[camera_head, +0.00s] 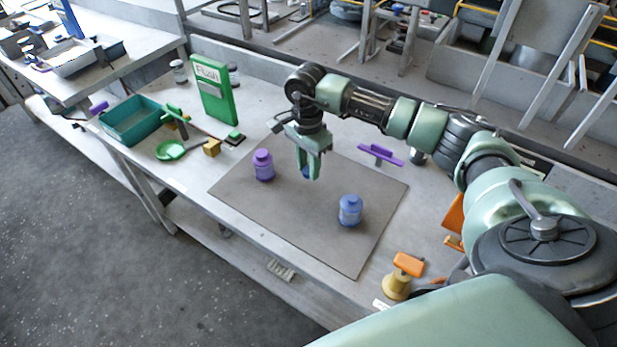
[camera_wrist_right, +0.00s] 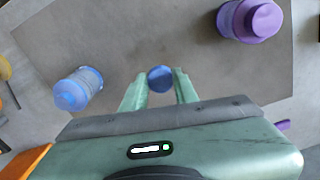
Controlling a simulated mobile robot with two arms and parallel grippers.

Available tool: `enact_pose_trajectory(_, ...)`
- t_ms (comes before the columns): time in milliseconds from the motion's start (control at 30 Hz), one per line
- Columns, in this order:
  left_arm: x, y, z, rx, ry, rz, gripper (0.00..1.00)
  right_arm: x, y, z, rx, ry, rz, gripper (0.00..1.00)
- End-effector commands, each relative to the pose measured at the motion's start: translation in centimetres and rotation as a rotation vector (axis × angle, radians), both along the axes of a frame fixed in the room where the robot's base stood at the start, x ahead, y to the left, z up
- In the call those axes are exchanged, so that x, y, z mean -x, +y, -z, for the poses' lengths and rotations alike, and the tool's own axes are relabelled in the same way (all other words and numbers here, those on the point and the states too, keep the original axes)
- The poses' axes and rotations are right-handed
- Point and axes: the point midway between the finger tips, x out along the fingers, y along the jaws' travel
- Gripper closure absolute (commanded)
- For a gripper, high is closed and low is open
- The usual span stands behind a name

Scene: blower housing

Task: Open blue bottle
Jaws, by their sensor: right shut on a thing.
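The blue bottle (camera_head: 350,212) stands upright on the grey mat, toward its right side. It also shows at the left of the right wrist view (camera_wrist_right: 78,90). My right gripper (camera_head: 311,176) points down above the mat, between the blue bottle and a purple bottle, apart from both. It is shut on a small round blue cap (camera_wrist_right: 160,78), which shows between its fingertips; the head view shows a little of this cap (camera_head: 306,172). The blue bottle's top looks narrow and without a wide lid, but it is small in view. My left gripper is not in view.
The purple bottle (camera_head: 263,166) stands on the mat (camera_head: 290,225) to the left. A purple-handled tool (camera_head: 381,154) lies behind the mat. A green box (camera_head: 213,92), teal tray (camera_head: 132,120) and orange-topped yellow object (camera_head: 404,270) stand around it. The mat's front is clear.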

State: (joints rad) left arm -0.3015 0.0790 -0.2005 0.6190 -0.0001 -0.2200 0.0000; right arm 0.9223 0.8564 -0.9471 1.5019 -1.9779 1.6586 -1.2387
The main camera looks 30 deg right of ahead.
Motion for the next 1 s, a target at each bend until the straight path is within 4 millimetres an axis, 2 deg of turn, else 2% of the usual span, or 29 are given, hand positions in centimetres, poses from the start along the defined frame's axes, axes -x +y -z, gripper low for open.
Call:
enact_pose_trajectory(267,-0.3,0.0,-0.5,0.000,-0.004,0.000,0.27,0.0,0.0,2.3,0.000,0.002,0.000,1.00)
enact_pose_trajectory(500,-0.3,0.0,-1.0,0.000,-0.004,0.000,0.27,0.0,0.0,5.5,0.000,0.001,0.000,1.00)
enact_pose_trajectory(867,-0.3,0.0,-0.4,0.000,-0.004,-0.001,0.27,0.0,0.0,6.0,0.000,-0.001,-0.001,1.00)
enact_pose_trajectory(900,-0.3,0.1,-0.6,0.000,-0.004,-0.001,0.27,0.0,0.0,5.9,0.000,-0.001,-0.001,0.63)
enact_pose_trajectory(967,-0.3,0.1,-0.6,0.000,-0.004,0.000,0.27,0.0,0.0,5.8,0.000,-0.001,-0.001,0.49)
enact_pose_trajectory(1000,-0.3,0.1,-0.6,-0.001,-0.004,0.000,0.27,0.0,0.0,5.8,0.000,-0.001,-0.001,0.49)
